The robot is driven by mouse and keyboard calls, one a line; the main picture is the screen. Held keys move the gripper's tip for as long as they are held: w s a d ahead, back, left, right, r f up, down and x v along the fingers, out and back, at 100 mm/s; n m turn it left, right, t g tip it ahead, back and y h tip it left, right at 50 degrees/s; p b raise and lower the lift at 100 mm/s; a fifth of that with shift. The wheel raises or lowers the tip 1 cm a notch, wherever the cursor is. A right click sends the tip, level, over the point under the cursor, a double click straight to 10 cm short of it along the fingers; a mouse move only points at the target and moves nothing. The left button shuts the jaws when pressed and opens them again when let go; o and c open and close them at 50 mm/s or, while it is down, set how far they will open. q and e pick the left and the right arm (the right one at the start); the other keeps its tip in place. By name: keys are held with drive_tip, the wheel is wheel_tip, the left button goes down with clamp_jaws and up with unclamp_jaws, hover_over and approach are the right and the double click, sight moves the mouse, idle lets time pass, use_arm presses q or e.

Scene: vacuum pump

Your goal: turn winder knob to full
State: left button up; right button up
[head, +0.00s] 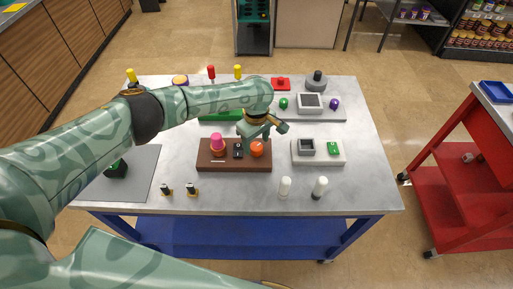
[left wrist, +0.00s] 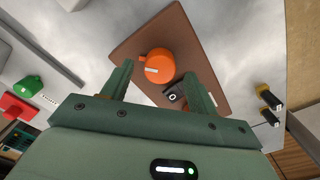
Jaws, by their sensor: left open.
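A brown board (head: 230,163) on the table carries a round orange knob (head: 257,149), a small black switch (head: 238,149) and a pink piece (head: 217,139) on an orange base. The left wrist view also shows the orange knob (left wrist: 158,66), with a small pale label, and the black part (left wrist: 173,96). My left gripper (head: 262,132) hangs just above the orange knob. Its fingers (left wrist: 158,76) are open, apart, with the knob showing between and beyond their tips; I cannot tell whether they touch it. Labels are too small to read. My right gripper is not in view.
A light panel (head: 324,160) with a grey square part and a green part lies to the right. A grey mat (head: 140,178) lies left. Several coloured controls fill the back.

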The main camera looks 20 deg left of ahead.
use_arm(q)
drive_tip(key=shift+f, duration=0.95)
